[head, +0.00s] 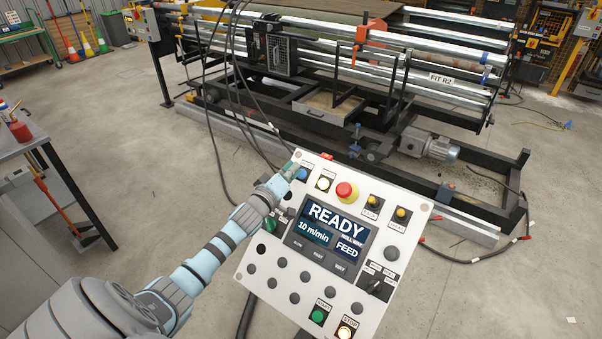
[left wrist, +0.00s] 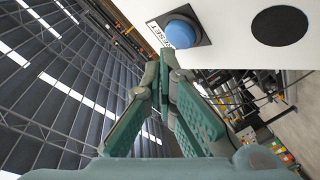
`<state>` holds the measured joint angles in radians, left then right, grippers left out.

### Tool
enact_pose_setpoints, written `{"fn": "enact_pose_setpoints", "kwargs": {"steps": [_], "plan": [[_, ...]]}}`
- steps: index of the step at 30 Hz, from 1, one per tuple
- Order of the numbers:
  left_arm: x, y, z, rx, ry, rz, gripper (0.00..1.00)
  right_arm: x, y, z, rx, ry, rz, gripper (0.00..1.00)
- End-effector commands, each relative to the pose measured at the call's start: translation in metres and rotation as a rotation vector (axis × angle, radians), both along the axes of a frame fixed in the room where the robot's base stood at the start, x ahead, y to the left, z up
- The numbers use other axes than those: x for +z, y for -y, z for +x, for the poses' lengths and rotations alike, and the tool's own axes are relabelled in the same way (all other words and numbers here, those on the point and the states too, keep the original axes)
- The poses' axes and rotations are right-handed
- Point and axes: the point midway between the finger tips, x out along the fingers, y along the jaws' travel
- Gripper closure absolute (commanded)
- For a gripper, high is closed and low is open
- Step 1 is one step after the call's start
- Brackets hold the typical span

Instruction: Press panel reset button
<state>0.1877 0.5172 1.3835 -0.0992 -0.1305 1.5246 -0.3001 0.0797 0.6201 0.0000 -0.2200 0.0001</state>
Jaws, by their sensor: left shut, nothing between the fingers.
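A white control panel (head: 262,262) stands tilted in front of me in the head view. The blue reset button (head: 302,174) is near its upper left corner. In the left wrist view the blue button (left wrist: 181,33) sits on a dark square plate beside a label reading RESET. My left gripper (head: 291,168) is shut and empty, its tips at the panel's upper left corner, just left of the button. In the left wrist view its tips (left wrist: 165,58) lie just below the button. I cannot tell whether they touch the panel. My right gripper is not in view.
The panel also has a red emergency stop (head: 347,191), a screen (head: 330,232) reading READY, a green button (head: 318,315) and a lit stop button (head: 345,333). A roller machine (head: 330,75) stands behind. A workbench (head: 25,135) is at the left.

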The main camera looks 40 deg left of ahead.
Motion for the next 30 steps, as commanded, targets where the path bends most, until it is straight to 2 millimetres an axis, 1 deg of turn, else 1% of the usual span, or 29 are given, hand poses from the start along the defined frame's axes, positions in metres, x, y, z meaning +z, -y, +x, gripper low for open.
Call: {"fn": "enact_pose_setpoints", "kwargs": {"steps": [2, 15, 19, 30], "plan": [[0.002, 0.0, -0.002, 0.0, 0.0, 0.002, 1.0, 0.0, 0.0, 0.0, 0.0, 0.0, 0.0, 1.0], [0.035, 0.0, -0.028, -0.001, 0.0, 0.003, 1.0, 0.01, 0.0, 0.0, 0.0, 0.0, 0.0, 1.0], [0.039, 0.001, -0.032, -0.001, 0.0, 0.002, 1.0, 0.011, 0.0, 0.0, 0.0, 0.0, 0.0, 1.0], [0.038, 0.001, -0.032, -0.001, 0.001, 0.0, 1.0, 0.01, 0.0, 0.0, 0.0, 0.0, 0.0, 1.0]]}}
